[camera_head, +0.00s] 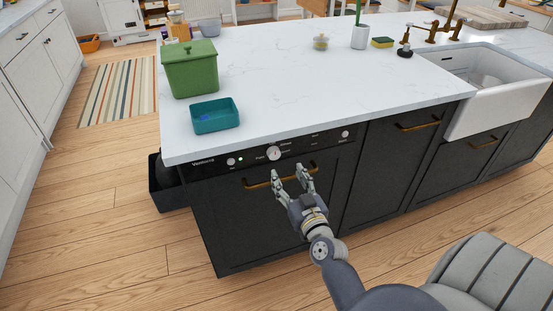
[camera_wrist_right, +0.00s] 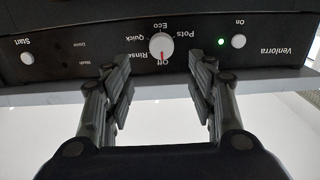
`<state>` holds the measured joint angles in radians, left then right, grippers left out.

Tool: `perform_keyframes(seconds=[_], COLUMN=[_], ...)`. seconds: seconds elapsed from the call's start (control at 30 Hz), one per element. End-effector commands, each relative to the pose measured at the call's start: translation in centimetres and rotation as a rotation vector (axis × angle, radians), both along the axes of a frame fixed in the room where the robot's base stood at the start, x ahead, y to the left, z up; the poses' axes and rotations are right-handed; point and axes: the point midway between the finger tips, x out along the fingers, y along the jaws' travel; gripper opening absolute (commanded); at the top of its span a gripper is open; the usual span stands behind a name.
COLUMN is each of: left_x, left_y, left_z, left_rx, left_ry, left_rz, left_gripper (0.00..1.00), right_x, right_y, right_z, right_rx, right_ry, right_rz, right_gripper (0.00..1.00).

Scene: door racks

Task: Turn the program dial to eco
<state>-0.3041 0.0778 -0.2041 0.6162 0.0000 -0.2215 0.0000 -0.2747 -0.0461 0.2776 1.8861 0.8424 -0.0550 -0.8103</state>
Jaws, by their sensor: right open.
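The white round program dial (camera_head: 274,153) is on the black control panel (camera_head: 215,164) of the dishwasher, under the worktop's front edge. In the right wrist view, which is upside down, the dial (camera_wrist_right: 162,46) has its red mark at the label Off. Labels Rinse, Quick, Eco and Pots surround it, with Eco opposite Off. My right gripper (camera_head: 288,171) is open and empty in front of the panel, just below the dial in the head view. In the wrist view its fingers (camera_wrist_right: 155,66) are spread either side of the dial, apart from it. My left gripper is out of view.
A brass handle (camera_head: 258,184) crosses the dishwasher door near my right gripper. The panel also has an On button (camera_wrist_right: 238,41) beside a lit green light (camera_wrist_right: 221,42), and a Start button (camera_wrist_right: 27,58). A teal tray (camera_head: 215,116) and green bin (camera_head: 190,70) stand on the worktop (camera_head: 290,90).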

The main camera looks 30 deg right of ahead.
Motion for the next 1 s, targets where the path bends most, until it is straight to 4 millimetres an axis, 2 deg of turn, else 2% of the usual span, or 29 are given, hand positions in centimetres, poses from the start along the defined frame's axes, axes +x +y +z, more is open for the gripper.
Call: perform_keyframes(seconds=[0.17,0.5,0.7,0.97,1.0], left_x=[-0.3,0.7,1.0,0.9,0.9], left_y=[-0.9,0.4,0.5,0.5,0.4], left_z=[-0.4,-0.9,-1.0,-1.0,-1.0], left_rx=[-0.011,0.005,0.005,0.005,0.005], left_ry=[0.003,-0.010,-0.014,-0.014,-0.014], left_rz=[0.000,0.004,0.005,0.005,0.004], left_gripper=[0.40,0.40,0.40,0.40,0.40], right_x=[3.1,7.7,8.7,8.8,8.8], right_y=[-0.7,-1.8,-2.0,-2.0,-2.0], right_z=[0.0,0.0,0.0,0.0,0.0], right_rx=[0.002,0.002,0.001,0.000,0.000], right_ry=[-0.004,-0.001,0.001,0.001,0.001], right_rz=[0.001,0.002,0.003,0.003,0.003], right_gripper=[0.52,0.52,0.52,0.52,0.47])
